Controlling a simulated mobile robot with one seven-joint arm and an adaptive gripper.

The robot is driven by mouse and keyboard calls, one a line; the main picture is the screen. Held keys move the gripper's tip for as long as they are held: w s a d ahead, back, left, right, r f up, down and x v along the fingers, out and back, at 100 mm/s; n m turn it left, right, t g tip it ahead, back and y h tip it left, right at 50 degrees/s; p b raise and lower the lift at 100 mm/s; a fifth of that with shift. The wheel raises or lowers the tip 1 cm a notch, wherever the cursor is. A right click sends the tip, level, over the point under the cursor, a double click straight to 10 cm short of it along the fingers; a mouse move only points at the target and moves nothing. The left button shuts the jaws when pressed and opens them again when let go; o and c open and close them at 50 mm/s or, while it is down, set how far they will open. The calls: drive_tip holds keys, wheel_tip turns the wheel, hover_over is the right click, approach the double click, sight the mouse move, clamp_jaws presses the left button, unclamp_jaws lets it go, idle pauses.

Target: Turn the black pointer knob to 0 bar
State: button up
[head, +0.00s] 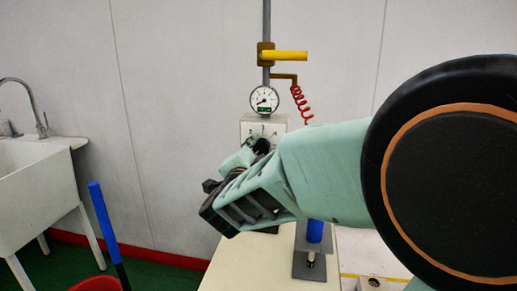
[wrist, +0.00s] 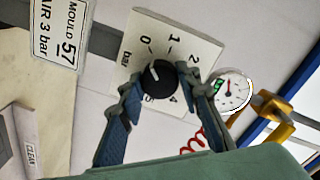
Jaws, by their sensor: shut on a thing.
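The black pointer knob (wrist: 160,79) sits on a white dial plate (wrist: 187,40) marked from 0 upward in bar. A white line on the knob points to the upper left in the wrist view, roughly towards the 0 side; its exact reading is hard to tell. My gripper (wrist: 160,80) is shut on the knob, with a finger on each side. In the head view my gripper (head: 252,152) is in front of the dial box (head: 248,128) and hides most of its lower part. A round pressure gauge (head: 264,99) is above the box and also shows in the wrist view (wrist: 232,92).
A yellow handle (head: 285,57) on the post and a red coiled hose (head: 301,104) are above and beside the box. A blue-topped object (head: 315,231) stands on the pale table (head: 250,265) to the right. A sink (head: 40,170) is at the left.

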idle(0.4)
drive_tip(key=o, duration=1.2)
drive_tip(key=shift+c, duration=0.2)
drive_tip(key=shift+m, duration=0.3)
